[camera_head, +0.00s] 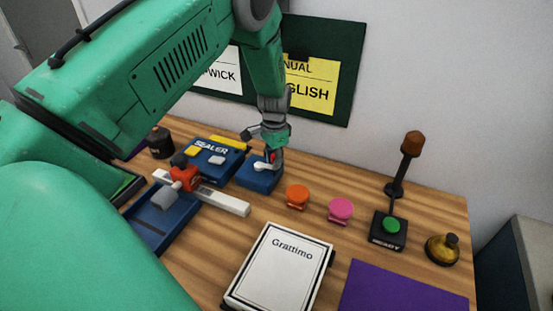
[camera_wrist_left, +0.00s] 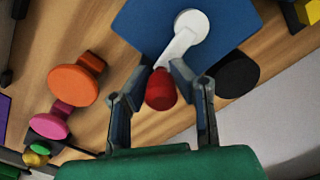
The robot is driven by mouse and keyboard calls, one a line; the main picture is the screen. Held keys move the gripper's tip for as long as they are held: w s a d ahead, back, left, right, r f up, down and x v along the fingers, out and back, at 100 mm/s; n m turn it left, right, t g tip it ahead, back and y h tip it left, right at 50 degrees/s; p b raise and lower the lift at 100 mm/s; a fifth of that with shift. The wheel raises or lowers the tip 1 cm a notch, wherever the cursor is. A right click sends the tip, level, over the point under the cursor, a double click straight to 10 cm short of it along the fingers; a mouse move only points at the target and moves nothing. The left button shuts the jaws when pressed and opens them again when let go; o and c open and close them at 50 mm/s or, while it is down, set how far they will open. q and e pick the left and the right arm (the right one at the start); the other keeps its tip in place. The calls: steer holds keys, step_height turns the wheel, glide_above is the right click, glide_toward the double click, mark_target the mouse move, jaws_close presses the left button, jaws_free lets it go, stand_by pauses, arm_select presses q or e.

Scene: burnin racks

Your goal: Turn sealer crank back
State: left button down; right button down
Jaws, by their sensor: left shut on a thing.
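The sealer crank has a white arm and hub (camera_wrist_left: 190,26) on a blue block and a red knob (camera_wrist_left: 160,90) at the arm's end. My left gripper (camera_wrist_left: 165,78) is shut on the red knob, with a finger at each side. In the head view the left gripper (camera_head: 272,158) comes down from above onto the blue crank block (camera_head: 258,179), where only a little of the red knob shows. The blue sealer panel (camera_head: 212,160) with its "SEALER" label stands to the left of the block. My right gripper is not in view.
An orange stamp-like knob (camera_head: 297,195) and a pink one (camera_head: 341,210) stand right of the crank. A white "Grattimo" box (camera_head: 280,266) lies in front. A green button box (camera_head: 388,228), a brass bell (camera_head: 442,248) and a purple mat (camera_head: 400,290) are further right.

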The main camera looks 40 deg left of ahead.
arm_select(q)
steer(key=shift+w+d+r, duration=0.35)
steer(key=shift+w+r, duration=0.05)
steer(key=shift+w, duration=0.1)
steer(key=shift+w+a, duration=0.1)
steer(key=shift+a, duration=0.35)
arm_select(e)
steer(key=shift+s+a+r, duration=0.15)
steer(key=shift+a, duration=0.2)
arm_select(q)
steer(key=shift+w+d, duration=0.1)
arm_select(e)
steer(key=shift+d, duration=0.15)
